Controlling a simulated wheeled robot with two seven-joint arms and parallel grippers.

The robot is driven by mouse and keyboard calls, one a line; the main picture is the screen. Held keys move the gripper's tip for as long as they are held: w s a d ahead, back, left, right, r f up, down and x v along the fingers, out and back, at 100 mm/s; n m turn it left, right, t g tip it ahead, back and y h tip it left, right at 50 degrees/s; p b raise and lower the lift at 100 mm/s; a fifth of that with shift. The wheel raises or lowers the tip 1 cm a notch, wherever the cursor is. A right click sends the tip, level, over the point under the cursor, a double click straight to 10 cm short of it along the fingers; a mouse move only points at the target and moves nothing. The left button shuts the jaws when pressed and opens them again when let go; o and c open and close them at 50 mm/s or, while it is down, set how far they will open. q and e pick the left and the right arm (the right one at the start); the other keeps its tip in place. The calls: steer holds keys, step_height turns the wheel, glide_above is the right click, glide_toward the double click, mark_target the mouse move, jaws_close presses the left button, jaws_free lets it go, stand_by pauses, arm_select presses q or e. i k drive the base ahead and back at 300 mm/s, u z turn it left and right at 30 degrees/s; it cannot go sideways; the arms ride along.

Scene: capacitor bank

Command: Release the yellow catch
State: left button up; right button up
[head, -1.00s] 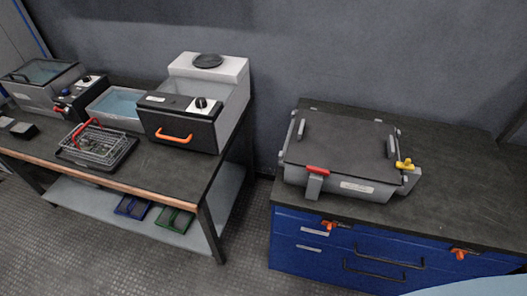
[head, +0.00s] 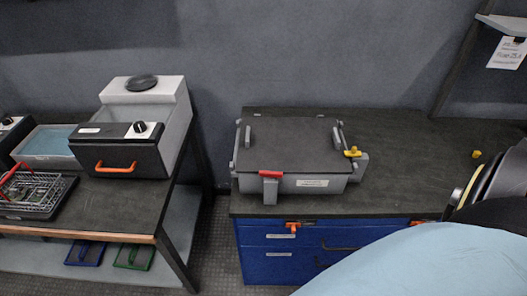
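The yellow catch (head: 352,153) sits at the right side of a grey case (head: 322,183) with a dark lid (head: 290,146). The case stands closed on the blue cabinet's dark top. A red catch (head: 270,174) is on the case's front. A small separate yellow object (head: 476,154) lies farther right on the same top; it is too small to identify. Neither of my grippers is in the head view. A dark rounded part and a light blue surface, which seem to be mine, fill the lower right.
The blue cabinet (head: 262,262) has drawers with orange latches. At left, a workbench (head: 130,205) carries a machine with an orange handle (head: 116,167) and a wire basket (head: 35,190). A gap of floor separates bench and cabinet. A shelf frame with a paper notice (head: 507,53) stands at upper right.

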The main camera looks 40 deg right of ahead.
mark_target(354, 153)
steer(key=u, duration=0.6)
steer(key=k, duration=1.2)
steer(key=z, duration=1.4)
steer(key=i, duration=0.5)
